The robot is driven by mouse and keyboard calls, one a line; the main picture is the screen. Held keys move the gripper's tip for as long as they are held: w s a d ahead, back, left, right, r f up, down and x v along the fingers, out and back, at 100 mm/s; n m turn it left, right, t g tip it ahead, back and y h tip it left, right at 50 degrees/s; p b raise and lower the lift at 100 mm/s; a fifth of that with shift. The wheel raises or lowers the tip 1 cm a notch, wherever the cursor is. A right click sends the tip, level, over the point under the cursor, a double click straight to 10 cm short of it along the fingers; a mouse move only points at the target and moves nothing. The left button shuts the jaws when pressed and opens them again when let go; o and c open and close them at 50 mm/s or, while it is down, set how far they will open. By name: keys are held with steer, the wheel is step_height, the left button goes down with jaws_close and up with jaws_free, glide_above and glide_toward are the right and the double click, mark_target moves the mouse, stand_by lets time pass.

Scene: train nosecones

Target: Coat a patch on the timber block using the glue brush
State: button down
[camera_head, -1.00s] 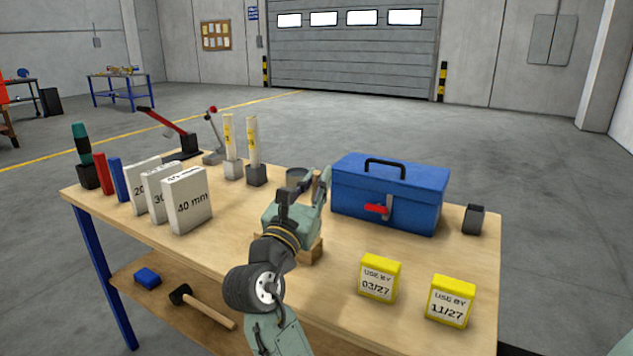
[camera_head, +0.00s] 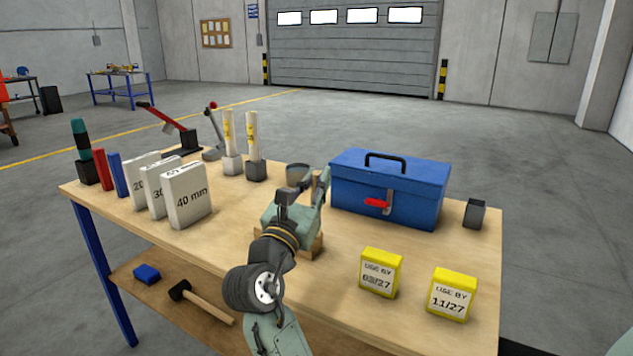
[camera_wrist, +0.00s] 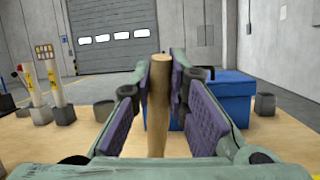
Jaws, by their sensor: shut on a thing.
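My gripper (camera_head: 304,198) is shut on a light wooden handle, which I take to be the glue brush (camera_wrist: 158,115). In the wrist view the handle stands upright between the purple pads of my gripper (camera_wrist: 160,85). The brush's bristle end is hidden, so I cannot tell whether it touches anything. The timber block (camera_head: 318,244) shows only in part, as pale wood beside and behind my gripper on the bench. Its top face is mostly covered by my gripper. A grey pot (camera_head: 298,172) stands just behind my gripper; it also shows in the wrist view (camera_wrist: 104,109).
A blue toolbox (camera_head: 388,192) stands close to the right of my gripper. Yellow date-marked boxes (camera_head: 380,274) stand at the front right. White thickness blocks (camera_head: 187,197) and upright tubes (camera_head: 252,148) are to the left. The bench top (camera_head: 225,235) is clear at front left.

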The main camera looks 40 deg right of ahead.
steer(key=shift+w+a+p, duration=1.85)
steer(key=shift+w+a, duration=0.9)
steer(key=shift+w, duration=3.95)
steer(key=s+d+p, duration=0.3)
steer(key=s+d, duration=0.1)
steer(key=s, duration=0.6)
steer(key=shift+s+d, duration=0.15)
steer(key=shift+s, duration=0.05)
steer(key=shift+s+d, duration=0.35)
steer(key=shift+s, duration=0.45)
steer(key=shift+s+d, duration=0.3)
steer(key=shift+s, duration=0.45)
steer(key=shift+r, duration=3.05)
